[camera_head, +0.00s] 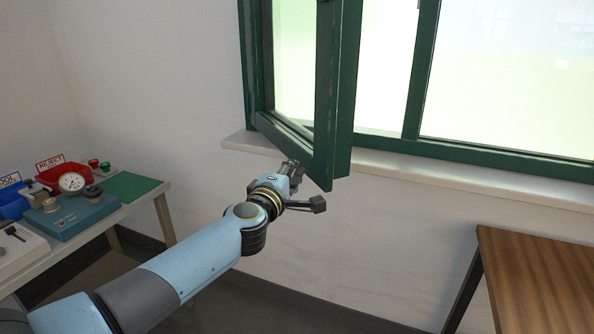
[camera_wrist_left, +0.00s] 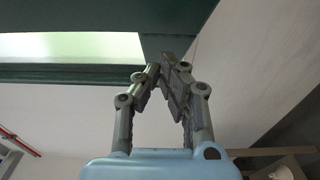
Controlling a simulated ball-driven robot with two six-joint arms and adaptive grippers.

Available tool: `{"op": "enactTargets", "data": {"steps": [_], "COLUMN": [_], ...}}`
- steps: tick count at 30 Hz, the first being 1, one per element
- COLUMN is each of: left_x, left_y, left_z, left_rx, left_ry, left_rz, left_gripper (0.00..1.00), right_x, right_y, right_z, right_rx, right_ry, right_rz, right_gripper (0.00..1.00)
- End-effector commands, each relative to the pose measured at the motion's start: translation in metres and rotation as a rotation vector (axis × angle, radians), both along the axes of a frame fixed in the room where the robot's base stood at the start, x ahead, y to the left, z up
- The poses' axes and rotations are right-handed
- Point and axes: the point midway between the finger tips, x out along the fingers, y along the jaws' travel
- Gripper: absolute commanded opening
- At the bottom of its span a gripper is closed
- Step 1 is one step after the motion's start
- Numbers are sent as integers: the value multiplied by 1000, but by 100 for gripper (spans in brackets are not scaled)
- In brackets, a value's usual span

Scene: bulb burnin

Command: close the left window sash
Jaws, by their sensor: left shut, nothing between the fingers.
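The left window sash (camera_head: 326,110) is a dark green frame with a pale pane, swung open into the room in the head view. Its free edge stands toward me, with its lower corner near the picture's middle. My left gripper (camera_head: 296,168) is shut and empty, just left of and below the sash's bottom rail. In the left wrist view the fingertips (camera_wrist_left: 165,62) meet close to the green frame (camera_wrist_left: 178,24). I cannot tell whether they touch it. My right gripper is not in view.
A pale sill (camera_head: 400,172) runs under the green window frame. A bench at left holds a red reject bin (camera_head: 62,178), a blue bin (camera_head: 14,204), a teal device (camera_head: 72,216) and a green mat (camera_head: 128,187). A wooden table (camera_head: 540,270) stands at lower right.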

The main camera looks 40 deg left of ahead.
Motion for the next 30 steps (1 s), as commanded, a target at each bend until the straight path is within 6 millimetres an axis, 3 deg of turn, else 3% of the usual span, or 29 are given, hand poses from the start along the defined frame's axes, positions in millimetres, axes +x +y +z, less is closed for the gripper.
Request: {"op": "enactTargets", "data": {"steps": [20,26,30], "left_x": [17,50,90], "left_y": [-11,-30,-50], "left_z": [-1,-1,-4], "left_rx": [-3,-5,-5], "left_ry": [0,-4,-6], "left_rz": [14,87,177], "left_gripper": [0,0,0], "right_x": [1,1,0], "right_y": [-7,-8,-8], "right_z": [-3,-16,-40], "right_rx": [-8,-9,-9], "right_ry": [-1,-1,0], "right_rz": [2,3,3], "right_gripper": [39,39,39]}}
